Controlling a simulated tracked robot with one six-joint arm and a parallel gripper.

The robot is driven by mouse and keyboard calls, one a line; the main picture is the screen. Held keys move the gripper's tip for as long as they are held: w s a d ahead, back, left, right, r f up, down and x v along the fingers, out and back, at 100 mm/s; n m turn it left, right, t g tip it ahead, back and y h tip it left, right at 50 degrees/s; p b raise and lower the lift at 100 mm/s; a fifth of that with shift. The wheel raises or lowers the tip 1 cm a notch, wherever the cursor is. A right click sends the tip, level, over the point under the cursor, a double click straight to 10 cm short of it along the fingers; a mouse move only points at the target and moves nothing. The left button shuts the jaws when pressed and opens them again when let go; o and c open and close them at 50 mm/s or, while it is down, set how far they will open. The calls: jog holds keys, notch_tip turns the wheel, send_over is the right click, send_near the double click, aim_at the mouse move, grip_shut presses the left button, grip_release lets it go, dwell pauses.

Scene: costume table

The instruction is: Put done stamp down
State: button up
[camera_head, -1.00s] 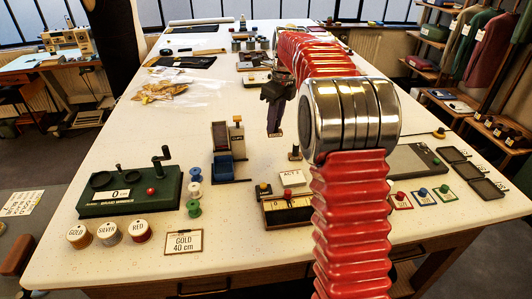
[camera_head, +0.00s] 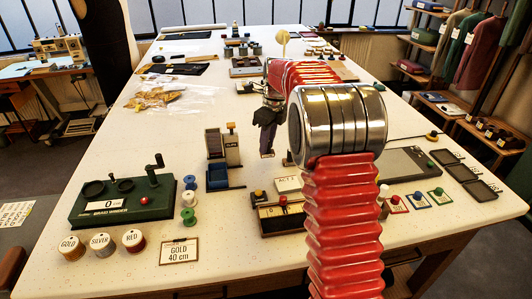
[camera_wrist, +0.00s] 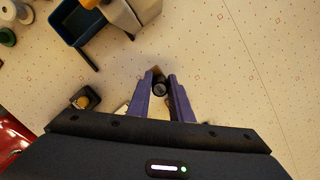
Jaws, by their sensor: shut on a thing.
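My gripper (camera_head: 267,138) hangs over the middle of the table, right of the blue tray and behind the ACT box. In the wrist view, its two purple fingers (camera_wrist: 160,92) are shut on the stamp (camera_wrist: 159,86), which has a dark round knob and a brown base. The stamp's pale lower end (camera_head: 267,155) shows under the fingers in the head view, close above or on the table; I cannot tell which. Its label is hidden. A second small dark upright piece (camera_head: 288,158) stands just right of the gripper, partly behind my arm.
The blue tray with a grey dispenser (camera_head: 218,178) stands to the left. The ACT box (camera_head: 284,213) with coloured knobs lies in front. A green winder (camera_head: 122,195), spools (camera_head: 133,240) and a GOLD 40 cm card (camera_head: 179,251) are at front left.

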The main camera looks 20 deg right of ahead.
aim_at(271, 154)
jog(key=shift+f, duration=1.85)
jog(key=shift+f, duration=0.1)
jog(key=o, duration=0.9)
jog(key=shift+c, duration=0.2)
notch_tip(271, 154, up, 12)
jog(key=s+d, duration=0.1)
jog(key=shift+s, duration=0.25)
jog(key=shift+s, duration=0.1)
